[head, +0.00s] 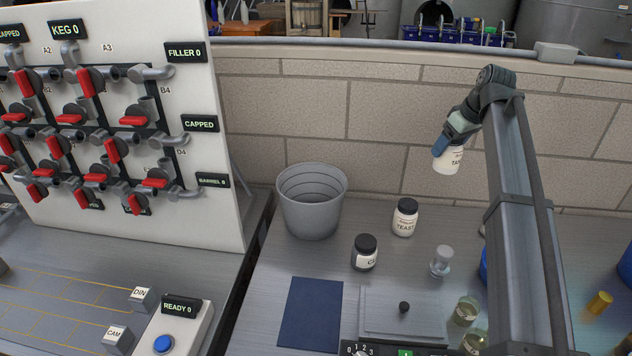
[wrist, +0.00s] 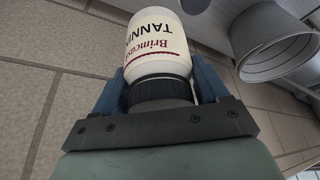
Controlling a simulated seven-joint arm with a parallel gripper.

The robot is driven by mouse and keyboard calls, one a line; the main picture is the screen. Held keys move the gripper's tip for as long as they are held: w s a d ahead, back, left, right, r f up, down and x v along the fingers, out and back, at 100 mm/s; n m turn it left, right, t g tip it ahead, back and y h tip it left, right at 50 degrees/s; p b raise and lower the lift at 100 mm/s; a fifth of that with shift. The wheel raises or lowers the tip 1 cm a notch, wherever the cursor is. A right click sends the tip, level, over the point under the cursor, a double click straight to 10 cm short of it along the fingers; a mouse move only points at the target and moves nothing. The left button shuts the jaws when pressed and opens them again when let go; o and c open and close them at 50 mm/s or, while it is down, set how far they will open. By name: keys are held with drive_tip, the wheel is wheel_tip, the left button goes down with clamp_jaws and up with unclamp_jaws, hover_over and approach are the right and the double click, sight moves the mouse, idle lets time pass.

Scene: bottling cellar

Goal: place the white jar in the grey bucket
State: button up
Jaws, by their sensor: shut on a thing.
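My gripper (head: 447,143) is shut on a white jar (head: 448,161) labelled TANNIN. It holds the jar in the air in front of the brick wall, right of the grey bucket and above it in the picture. In the wrist view the blue fingers of my gripper (wrist: 160,88) close on both sides of the jar's dark cap, and the white jar (wrist: 157,40) points away from me. The grey bucket (head: 312,213) stands upright on the bench by the wall, its visible inside empty. The grey bucket (wrist: 275,45) also shows at the wrist view's upper right.
A white jar labelled YEAST (head: 405,222) and a dark jar (head: 364,258) stand right of the bucket. A small clear glass thing (head: 441,262) stands nearby. The valve panel (head: 225,130) rises left of the bucket. A blue mat (head: 312,312) lies bare in front.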

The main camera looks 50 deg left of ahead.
drive_tip(key=s+a+n+g, duration=0.3)
drive_tip(key=s+a+n, duration=0.5)
drive_tip(key=s+a, duration=1.8)
drive_tip(key=shift+s+d+f, duration=0.3)
drive_tip(key=shift+d+f, duration=0.05)
drive_tip(key=shift+f, duration=3.15)
drive_tip(key=shift+s+d+f, duration=0.3)
drive_tip(key=shift+d+f, duration=0.1)
drive_tip(key=shift+f, duration=3.1)
drive_tip(key=shift+s+d+f, duration=0.3)
drive_tip(key=shift+d+f, duration=0.05)
drive_tip(key=shift+f, duration=3.15)
drive_tip(key=o, duration=1.2)
drive_tip(key=shift+f, duration=0.1)
drive_tip(key=v, duration=1.2)
drive_tip(key=shift+a+r, duration=0.2)
drive_tip(key=shift+a, duration=0.1)
